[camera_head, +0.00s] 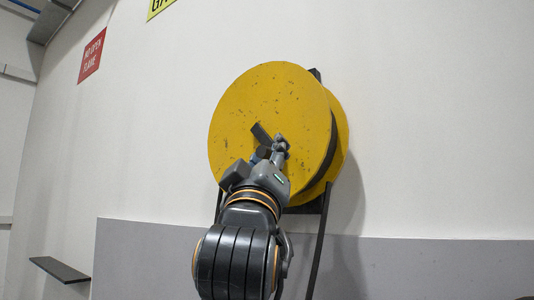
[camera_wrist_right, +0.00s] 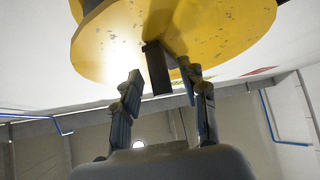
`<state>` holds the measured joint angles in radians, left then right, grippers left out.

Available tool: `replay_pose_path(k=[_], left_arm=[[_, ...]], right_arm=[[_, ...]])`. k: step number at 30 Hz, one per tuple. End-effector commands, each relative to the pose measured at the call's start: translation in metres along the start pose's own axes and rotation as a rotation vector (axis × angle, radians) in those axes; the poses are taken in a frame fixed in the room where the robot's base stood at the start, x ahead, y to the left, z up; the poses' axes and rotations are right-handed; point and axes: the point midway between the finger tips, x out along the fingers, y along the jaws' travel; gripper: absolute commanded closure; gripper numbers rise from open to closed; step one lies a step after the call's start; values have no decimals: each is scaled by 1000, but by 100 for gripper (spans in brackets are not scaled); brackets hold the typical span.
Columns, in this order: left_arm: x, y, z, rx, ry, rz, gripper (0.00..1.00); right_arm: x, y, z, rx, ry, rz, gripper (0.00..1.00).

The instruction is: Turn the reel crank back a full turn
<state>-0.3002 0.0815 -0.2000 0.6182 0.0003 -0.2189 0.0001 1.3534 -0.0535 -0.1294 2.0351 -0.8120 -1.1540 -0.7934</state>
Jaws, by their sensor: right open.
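The yellow reel (camera_head: 250,95) is mounted on the white wall, and its round face shows worn, chipped paint. The crank is a dark bar with a handle (camera_head: 261,133) near the middle of the face. In the right wrist view the dark handle (camera_wrist_right: 157,68) points down between my fingers. My right gripper (camera_head: 271,148) is in front of the reel, partly covering the crank. The right wrist view shows this gripper (camera_wrist_right: 161,74) open, one finger on each side of the handle, with visible gaps. My left gripper is in neither view.
A small dark shelf (camera_head: 60,270) sticks out at the lower left. A red sign (camera_head: 92,56) is on the wall. The wall right of the reel is bare.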

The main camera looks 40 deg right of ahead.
Motion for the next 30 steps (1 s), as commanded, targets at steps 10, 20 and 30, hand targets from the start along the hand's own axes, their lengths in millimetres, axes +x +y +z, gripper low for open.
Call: replay_pose_path(k=[10, 20, 30], left_arm=[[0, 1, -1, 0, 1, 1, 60], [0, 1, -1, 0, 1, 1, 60], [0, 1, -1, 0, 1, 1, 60]], right_arm=[[-72, -2, -1, 4, 3, -5, 57], [-109, 0, 0, 2, 1, -2, 57], [-111, 0, 0, -1, 2, 1, 69]])
